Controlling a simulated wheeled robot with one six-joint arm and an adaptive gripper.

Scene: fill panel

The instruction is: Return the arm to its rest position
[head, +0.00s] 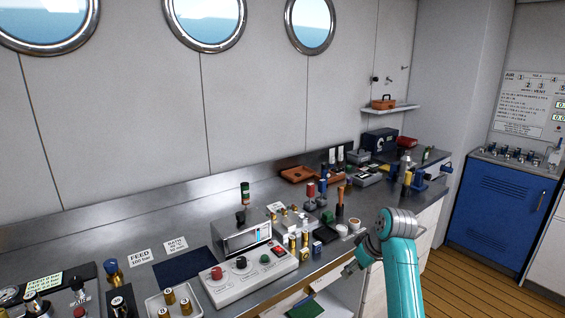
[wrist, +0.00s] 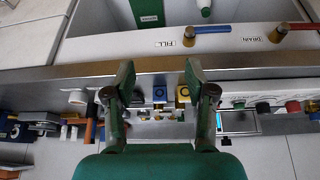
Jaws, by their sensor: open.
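My teal arm (head: 402,275) rises at the lower right of the head view, bent at a grey joint. My gripper (head: 349,269) shows only in part there, low in front of the bench edge. In the wrist view my gripper (wrist: 160,74) has its two green-padded fingers wide apart with nothing held between them. Beyond the fingers are the bench's metal edge and the white front panel (wrist: 120,45) with FILL and DRAIN labels.
The bench (head: 115,238) carries a control box (head: 250,275), a white tray (head: 153,305) with brass parts and several small tools. An open drawer area with a green item (head: 305,309) lies below the edge. A blue cabinet (head: 497,215) stands right; wooden floor (head: 470,285) is clear.

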